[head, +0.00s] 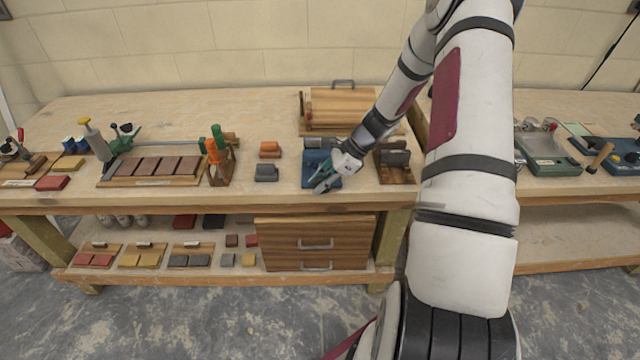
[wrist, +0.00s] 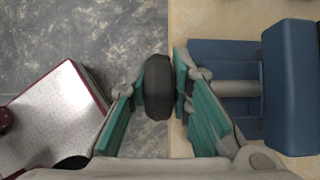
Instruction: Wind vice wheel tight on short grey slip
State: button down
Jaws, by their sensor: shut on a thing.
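My gripper (head: 324,184) is at the front edge of the bench, at the blue vice (head: 313,158). In the wrist view my gripper (wrist: 160,88) has its fingers shut on the dark vice wheel (wrist: 158,88), one on each side. The wheel sits out past the bench edge, in front of the blue vice body (wrist: 290,90). A grey screw rod (wrist: 238,88) shows between the vice's blue parts. I cannot make out a short grey slip in the vice; its jaws are mostly hidden in the head view.
A dark grey block (head: 266,173) and an orange one (head: 270,149) stand left of the vice. A wooden stand with grey pieces (head: 394,160) is close on the right. A wooden box (head: 345,107) is behind. Small slips lie on the shelf (head: 330,278) below.

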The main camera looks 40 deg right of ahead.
jog(key=t+y+b, duration=0.1)
jog(key=y, duration=0.1)
jog(key=t+y, duration=0.2)
jog(key=shift+s+d+f+y+b, duration=0.1)
jog(key=shift+s+f+y+b, duration=0.1)
jog(key=shift+y+b, duration=0.15)
jog(key=shift+s+t+y+b, duration=0.2)
jog(key=shift+t+y+b, duration=0.9)
jog(key=shift+y+b, duration=0.5)
jog(key=shift+t+y, duration=0.25)
jog(key=shift+t, duration=0.05)
jog(key=c, duration=1.5)
grip_release()
jog(key=shift+r, duration=0.1)
jog(key=shift+o, duration=0.2)
jog(key=shift+d, duration=0.1)
jog(key=shift+d, duration=0.15)
jog(key=v, duration=1.1)
jog(key=shift+s+d, duration=0.2)
jog(key=shift+d, duration=0.05)
